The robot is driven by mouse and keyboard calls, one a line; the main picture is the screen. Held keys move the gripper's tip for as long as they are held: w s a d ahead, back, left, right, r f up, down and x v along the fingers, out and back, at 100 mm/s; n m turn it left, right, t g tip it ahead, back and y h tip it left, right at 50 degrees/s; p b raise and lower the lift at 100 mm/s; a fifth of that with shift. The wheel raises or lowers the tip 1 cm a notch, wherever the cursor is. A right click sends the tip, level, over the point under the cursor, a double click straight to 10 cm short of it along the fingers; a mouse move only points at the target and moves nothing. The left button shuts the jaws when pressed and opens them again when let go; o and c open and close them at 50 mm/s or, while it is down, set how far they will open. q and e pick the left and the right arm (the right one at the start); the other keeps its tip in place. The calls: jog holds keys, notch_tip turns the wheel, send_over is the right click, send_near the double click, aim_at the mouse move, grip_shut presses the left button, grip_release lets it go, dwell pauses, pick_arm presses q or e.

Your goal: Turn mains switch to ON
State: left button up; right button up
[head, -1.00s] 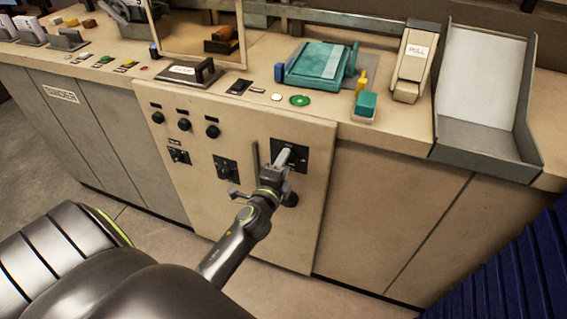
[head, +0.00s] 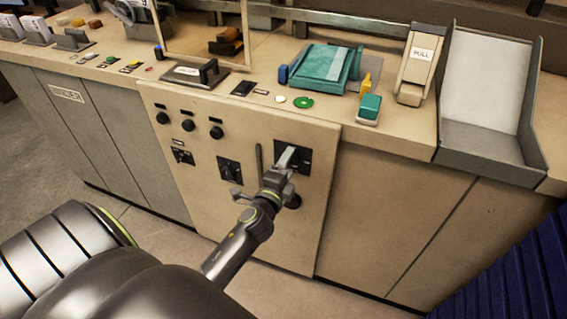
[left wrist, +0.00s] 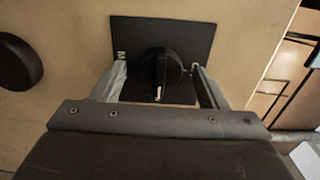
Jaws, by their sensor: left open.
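The mains switch appears to be the black rotary knob on a black square plate on the beige cabinet front. In the left wrist view the knob (left wrist: 160,72) shows a white pointer mark toward the bottom of the picture. White lettering, partly readable as N, is at the plate's left. In the head view the plate (head: 304,166) is partly covered by my left gripper (head: 287,158). In the left wrist view the left gripper (left wrist: 160,85) is open, one finger on each side of the knob. Contact with the knob cannot be told. My right gripper is not in view.
Another black round knob (left wrist: 18,60) is left of the plate in the wrist view. More black knobs (head: 188,125) and a small switch plate (head: 229,169) are on the panel. Above is the counter with a teal device (head: 322,66) and a grey tray (head: 485,148).

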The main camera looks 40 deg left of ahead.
pick_arm(q)
jog(key=b+v, duration=0.1)
jog(key=v, duration=1.6)
jog(key=shift+s+d+b, duration=0.15)
jog(key=shift+s+b, duration=0.05)
jog(key=shift+b, duration=0.2)
jog(key=s+f+n+g+h, duration=0.1)
jog(key=s+f+n+g, duration=0.15)
jog(key=f, duration=0.85)
jog(key=s+f+n+g, duration=0.2)
jog(key=f+n+g, duration=0.1)
jog(key=f, duration=0.7)
jog(key=s+f+n+g+h, duration=0.1)
jog(key=s+f+n+g, duration=0.15)
jog(key=f, duration=0.85)
jog(key=s+f+n+g, duration=0.4)
jog(key=s+f, duration=0.4)
jog(key=s, duration=0.2)
jog(key=s+a+f+n+g+h+p, duration=0.1)
jog(key=s+f+n+g, duration=0.3)
jog(key=s+f, duration=0.4)
jog(key=s, duration=0.3)
jog(key=shift+a+f, duration=0.2)
jog(key=shift+f, duration=0.1)
